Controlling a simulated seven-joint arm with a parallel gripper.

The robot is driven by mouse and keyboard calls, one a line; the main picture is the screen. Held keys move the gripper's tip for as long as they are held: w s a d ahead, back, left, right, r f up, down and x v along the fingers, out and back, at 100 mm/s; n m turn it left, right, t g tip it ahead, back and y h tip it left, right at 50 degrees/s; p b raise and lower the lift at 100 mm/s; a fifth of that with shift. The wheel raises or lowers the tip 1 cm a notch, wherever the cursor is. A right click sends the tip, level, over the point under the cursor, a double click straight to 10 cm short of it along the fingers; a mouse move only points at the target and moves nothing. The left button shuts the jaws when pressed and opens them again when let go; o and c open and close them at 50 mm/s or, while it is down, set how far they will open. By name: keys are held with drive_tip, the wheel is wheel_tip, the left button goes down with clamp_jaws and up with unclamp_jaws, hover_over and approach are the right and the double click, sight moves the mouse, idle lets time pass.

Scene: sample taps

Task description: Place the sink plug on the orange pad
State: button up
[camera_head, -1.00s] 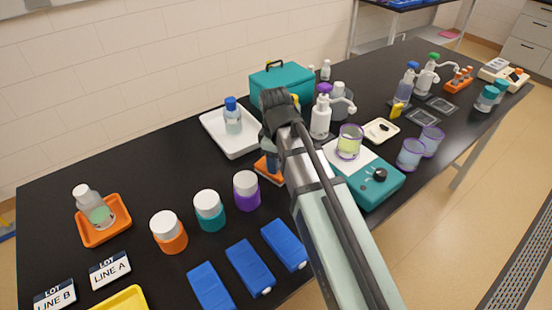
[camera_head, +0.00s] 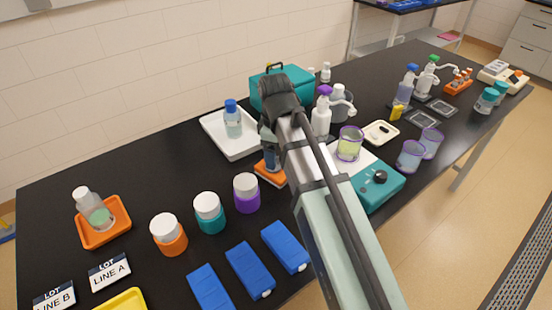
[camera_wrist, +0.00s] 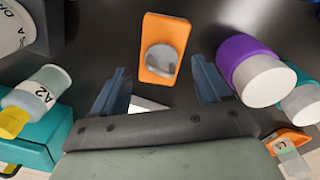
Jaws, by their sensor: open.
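The orange pad (camera_wrist: 155,22) lies on the black bench, in the upper middle of the wrist view. A grey round piece with a raised tab, which looks like the sink plug (camera_wrist: 160,58), rests on the pad. My gripper (camera_wrist: 159,66) is open. Its two blue fingers stand apart on either side of the pad and plug, and I see nothing held between them. In the head view the pad (camera_head: 263,173) shows only in part beneath my gripper (camera_head: 271,158). The plug is hidden there by my fingers.
A purple jar (camera_head: 247,193) and a teal jar (camera_head: 209,212) stand close in front. A white tray (camera_head: 216,140) with a blue-capped bottle (camera_head: 232,118) lies behind left. A teal case (camera_head: 268,88) and white pump bottle (camera_head: 321,117) stand behind. Free bench lies left of the tray.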

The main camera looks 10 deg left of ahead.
wheel_tip(320, 180, up, 8)
drive_tip(key=shift+s, duration=0.15)
idle(0.3)
